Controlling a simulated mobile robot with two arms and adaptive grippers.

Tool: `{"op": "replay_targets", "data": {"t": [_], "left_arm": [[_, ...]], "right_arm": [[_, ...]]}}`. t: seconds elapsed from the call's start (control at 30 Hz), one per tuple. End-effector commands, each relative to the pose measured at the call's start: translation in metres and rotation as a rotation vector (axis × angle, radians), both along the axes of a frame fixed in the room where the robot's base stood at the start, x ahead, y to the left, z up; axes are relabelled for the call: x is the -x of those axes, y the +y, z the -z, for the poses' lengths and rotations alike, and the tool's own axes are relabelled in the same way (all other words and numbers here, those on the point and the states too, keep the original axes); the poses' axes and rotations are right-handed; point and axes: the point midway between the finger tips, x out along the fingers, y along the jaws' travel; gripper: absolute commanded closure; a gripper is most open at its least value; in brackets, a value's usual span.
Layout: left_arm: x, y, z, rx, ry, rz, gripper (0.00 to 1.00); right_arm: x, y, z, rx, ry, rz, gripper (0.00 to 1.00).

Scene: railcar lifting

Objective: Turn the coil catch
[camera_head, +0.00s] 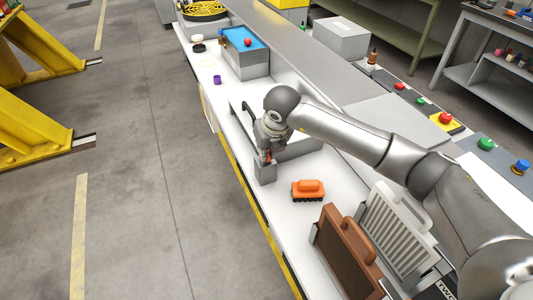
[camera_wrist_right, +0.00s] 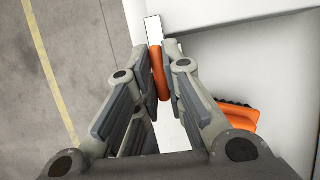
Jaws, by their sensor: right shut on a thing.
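An orange handle (camera_wrist_right: 158,73), which I take to be the coil catch, stands between the fingertips of my right gripper (camera_wrist_right: 159,68) in the wrist view. The gripper is shut on it, one finger on each side. A pale narrow bar (camera_wrist_right: 153,29) lies just beyond the handle's far end. In the head view, my right gripper (camera_head: 268,153) points down at a small grey block (camera_head: 265,173) near the bench's left edge. Only a bit of orange shows there, and the fingers hide the rest. My left gripper is not in view.
An orange brush (camera_head: 307,189) lies on the white bench close by, and also shows in the wrist view (camera_wrist_right: 238,116). A brown panel (camera_head: 343,250) and a white slatted panel (camera_head: 398,228) with handles stand nearer. A blue-topped box (camera_head: 243,45) stands farther back.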

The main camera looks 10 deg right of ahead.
Motion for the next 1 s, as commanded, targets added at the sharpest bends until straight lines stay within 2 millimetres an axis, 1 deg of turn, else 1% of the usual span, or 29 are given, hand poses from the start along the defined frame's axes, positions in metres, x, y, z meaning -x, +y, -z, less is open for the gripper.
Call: {"op": "replay_targets", "data": {"t": [0.03, 0.1, 0.4, 0.93, 0.97, 1.0], "left_arm": [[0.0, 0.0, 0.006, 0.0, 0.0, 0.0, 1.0], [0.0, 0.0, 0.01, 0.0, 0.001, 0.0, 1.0], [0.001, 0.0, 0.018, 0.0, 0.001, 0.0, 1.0], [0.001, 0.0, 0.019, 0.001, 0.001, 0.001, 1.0], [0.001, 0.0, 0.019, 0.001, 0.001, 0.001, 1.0], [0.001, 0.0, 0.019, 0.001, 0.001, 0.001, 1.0]], "right_arm": [[-0.001, 0.001, 0.002, -0.001, -0.004, 0.03, 1.0], [-0.001, 0.001, 0.001, -0.001, -0.002, 0.072, 1.0], [-0.001, 0.001, 0.0, -0.001, -0.002, 0.183, 1.0], [0.0, 0.001, -0.001, -0.003, 0.0, 0.208, 1.0], [0.0, 0.001, -0.001, -0.003, 0.0, 0.208, 0.88], [0.0, 0.001, -0.001, -0.003, 0.0, 0.208, 0.83]]}}
